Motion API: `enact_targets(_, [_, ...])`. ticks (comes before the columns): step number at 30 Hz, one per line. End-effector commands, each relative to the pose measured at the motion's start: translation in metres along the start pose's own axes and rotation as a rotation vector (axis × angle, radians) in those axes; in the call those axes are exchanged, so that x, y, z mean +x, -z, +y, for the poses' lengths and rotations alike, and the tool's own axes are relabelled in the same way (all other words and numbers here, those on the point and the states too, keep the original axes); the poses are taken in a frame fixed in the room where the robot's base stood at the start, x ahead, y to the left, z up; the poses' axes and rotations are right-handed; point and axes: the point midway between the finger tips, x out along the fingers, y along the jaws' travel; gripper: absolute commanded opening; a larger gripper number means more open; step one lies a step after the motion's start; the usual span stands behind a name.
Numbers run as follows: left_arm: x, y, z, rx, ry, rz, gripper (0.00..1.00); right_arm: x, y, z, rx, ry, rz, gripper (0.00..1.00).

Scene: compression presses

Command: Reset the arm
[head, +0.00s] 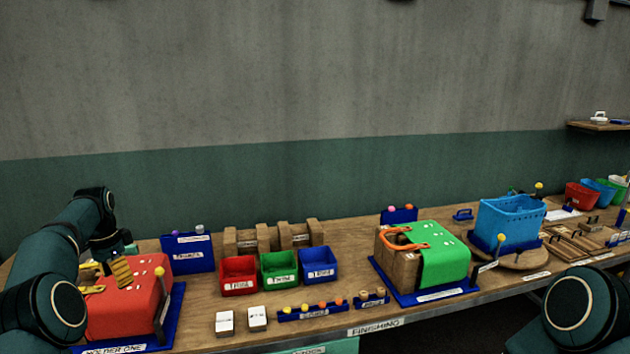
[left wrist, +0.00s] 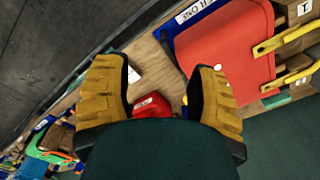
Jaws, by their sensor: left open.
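My left arm comes in from the left of the head view, and its gripper (head: 106,273) is over the left end of the bench, in front of or above the red press block (head: 140,298). In the left wrist view the yellow ridged fingers of my left gripper (left wrist: 157,98) are spread apart with nothing between them. The red block (left wrist: 228,50) shows there beyond the right finger; I cannot tell whether they touch. My right arm (head: 575,310) shows only as a dark green link at the lower right; its gripper is not in view.
Red (head: 239,276), green (head: 279,268) and blue (head: 318,265) bins stand mid-bench (head: 400,312). Right of them are a wooden block with a green cover (head: 443,255) and a light blue basket (head: 510,220). Yellow-knobbed levers stand by the presses.

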Motion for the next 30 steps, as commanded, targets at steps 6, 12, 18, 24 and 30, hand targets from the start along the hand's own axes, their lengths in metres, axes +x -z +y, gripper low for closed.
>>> enact_targets(6, [0.075,0.042,0.035,-0.010,-0.028,0.044,0.57,0.013,-0.002,0.004,-0.001,-0.001,-0.002,0.59])
enact_targets(12, [0.152,0.077,0.090,-0.049,-0.065,0.100,0.57,0.025,-0.004,0.008,-0.002,-0.003,-0.004,0.59])
enact_targets(18, [0.243,0.099,0.182,-0.137,-0.131,0.165,0.57,0.041,-0.008,0.014,-0.003,-0.005,-0.008,0.59])
enact_targets(24, [0.315,0.089,0.287,-0.263,-0.204,0.206,0.57,0.057,-0.011,0.020,-0.003,-0.007,-0.011,0.59])
enact_targets(30, [0.362,0.047,0.390,-0.411,-0.266,0.219,0.57,0.073,-0.014,0.025,-0.004,-0.010,-0.015,0.59])
